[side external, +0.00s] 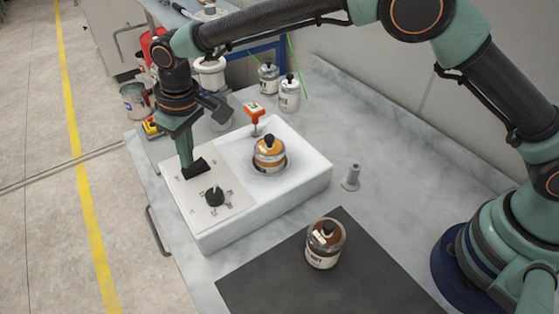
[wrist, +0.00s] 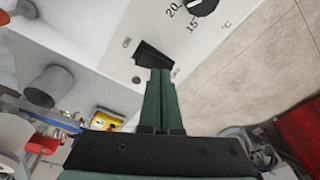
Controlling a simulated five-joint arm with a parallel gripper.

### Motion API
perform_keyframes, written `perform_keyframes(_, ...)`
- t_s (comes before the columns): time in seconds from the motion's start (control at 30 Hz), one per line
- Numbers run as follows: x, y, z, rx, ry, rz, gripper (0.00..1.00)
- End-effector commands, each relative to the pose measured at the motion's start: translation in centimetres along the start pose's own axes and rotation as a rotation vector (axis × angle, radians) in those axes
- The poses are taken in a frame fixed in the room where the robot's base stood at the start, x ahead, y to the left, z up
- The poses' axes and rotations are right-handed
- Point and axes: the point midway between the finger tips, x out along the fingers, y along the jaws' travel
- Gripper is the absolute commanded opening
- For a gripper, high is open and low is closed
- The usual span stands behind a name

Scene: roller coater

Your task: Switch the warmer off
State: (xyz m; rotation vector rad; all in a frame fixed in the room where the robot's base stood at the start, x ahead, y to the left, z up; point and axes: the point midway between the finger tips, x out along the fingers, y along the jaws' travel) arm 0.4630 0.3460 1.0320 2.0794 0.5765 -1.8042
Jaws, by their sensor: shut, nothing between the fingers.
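The warmer (side external: 290,188) is a white box with a control panel on its left side. The panel carries a round black knob (side external: 214,196) and a black rocker switch (side external: 199,168). A jar with orange contents (side external: 268,153) sits on the warmer's top. My gripper (side external: 186,164) is shut and empty, pointing down at the switch. In the wrist view my fingertips (wrist: 159,73) overlap the edge of the switch (wrist: 151,56); I cannot tell whether they touch it. The knob (wrist: 203,5) shows at the top edge there, with 15 and 20 marked beside it.
A small grey metal post (side external: 351,177) stands right of the warmer. An orange-handled item (side external: 254,110) and two jars (side external: 289,94) are behind it. The bench at right is mostly clear.

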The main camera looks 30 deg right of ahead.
Motion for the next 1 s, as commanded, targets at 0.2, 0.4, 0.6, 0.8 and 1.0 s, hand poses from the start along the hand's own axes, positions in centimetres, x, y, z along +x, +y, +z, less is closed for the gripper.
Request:
perform_keyframes(0.2, -1.7, 0.0, -0.3, 0.0, 0.003, 0.0, 0.0)
perform_keyframes(0.4, -3.2, -0.1, -0.5, 0.0, 0.003, 0.0, 0.0)
perform_keyframes(0.6, -4.6, -0.1, -0.7, 0.0, 0.003, 0.0, 0.0)
perform_keyframes(0.8, -6.0, -0.1, -1.0, 0.0, 0.004, 0.0, 0.0)
perform_keyframes(1.0, -6.5, -0.1, -1.0, 0.0, 0.002, 0.0, 0.0)
